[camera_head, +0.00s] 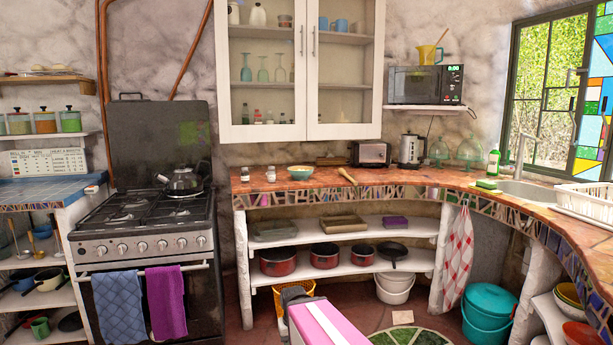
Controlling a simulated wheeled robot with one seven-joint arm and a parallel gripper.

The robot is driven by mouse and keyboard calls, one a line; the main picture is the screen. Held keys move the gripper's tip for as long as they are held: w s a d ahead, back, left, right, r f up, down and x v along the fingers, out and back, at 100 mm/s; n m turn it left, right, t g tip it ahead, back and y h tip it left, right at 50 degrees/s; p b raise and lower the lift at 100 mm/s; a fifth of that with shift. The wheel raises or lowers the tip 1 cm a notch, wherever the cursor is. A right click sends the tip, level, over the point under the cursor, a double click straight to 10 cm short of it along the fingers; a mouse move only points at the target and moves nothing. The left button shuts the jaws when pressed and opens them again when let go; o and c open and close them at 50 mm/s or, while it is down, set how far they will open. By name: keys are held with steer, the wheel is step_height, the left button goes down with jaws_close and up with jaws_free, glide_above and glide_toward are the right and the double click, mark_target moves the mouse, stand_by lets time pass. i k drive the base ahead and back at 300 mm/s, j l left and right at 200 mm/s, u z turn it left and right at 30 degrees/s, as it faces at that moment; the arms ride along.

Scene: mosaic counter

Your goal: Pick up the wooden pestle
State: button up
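The wooden pestle (347,176) appears to be the small light-brown stick lying on the counter (415,178). It lies near the counter's front edge, left of and in front of the toaster (371,154). It is small in this view, and nothing covers it. I cannot make out my gripper's fingers anywhere in the head view.
Left of the pestle stand a teal bowl (300,172) and two small shakers (271,174). A kettle (411,150) and glass domes (470,150) stand to the right. Wall cabinets (303,70) hang above. The stove (146,235) is left, and shelves with pots lie below.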

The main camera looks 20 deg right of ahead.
mark_target(347, 177)
steer(key=i+z, duration=0.1)
steer(key=z, duration=0.6)
steer(key=i+j+z, duration=0.1)
steer(key=z, duration=0.2)
